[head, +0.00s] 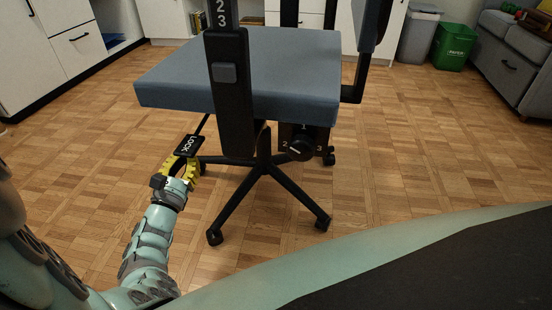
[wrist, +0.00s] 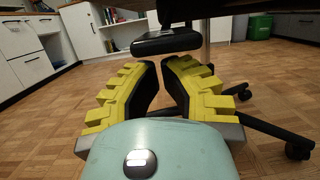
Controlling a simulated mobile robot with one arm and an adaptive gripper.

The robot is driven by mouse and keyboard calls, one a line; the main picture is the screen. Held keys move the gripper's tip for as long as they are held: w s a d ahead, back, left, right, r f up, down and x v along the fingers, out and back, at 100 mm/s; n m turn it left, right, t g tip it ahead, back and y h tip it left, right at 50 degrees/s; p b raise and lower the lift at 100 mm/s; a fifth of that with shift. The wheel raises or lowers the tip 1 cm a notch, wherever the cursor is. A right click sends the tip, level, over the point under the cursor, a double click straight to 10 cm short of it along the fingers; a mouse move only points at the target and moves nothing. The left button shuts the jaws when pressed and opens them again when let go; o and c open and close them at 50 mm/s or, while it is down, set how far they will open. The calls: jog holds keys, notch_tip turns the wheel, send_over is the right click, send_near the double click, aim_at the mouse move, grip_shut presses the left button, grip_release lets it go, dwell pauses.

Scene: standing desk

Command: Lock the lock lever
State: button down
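The lock lever is a black paddle marked LOCK (head: 189,144) on a thin rod at the left side of the blue office chair (head: 270,62). In the wrist view the paddle (wrist: 166,43) lies just beyond and slightly above my fingertips. My gripper (head: 183,160), with yellow ridged fingers and dark pads, is just below the paddle in the head view. In the wrist view the gripper (wrist: 163,66) is open, with an empty gap between the pads. I cannot tell whether a fingertip touches the paddle.
A black upright (head: 230,105) and a numbered dial (head: 301,147) are on the chair's side to the right of the lever. The chair's wheeled base (head: 262,168) stands below. The floor left of the chair is clear.

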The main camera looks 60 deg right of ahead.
aim_at(179, 152)
jog(key=shift+r, duration=0.2)
dwell(0.3)
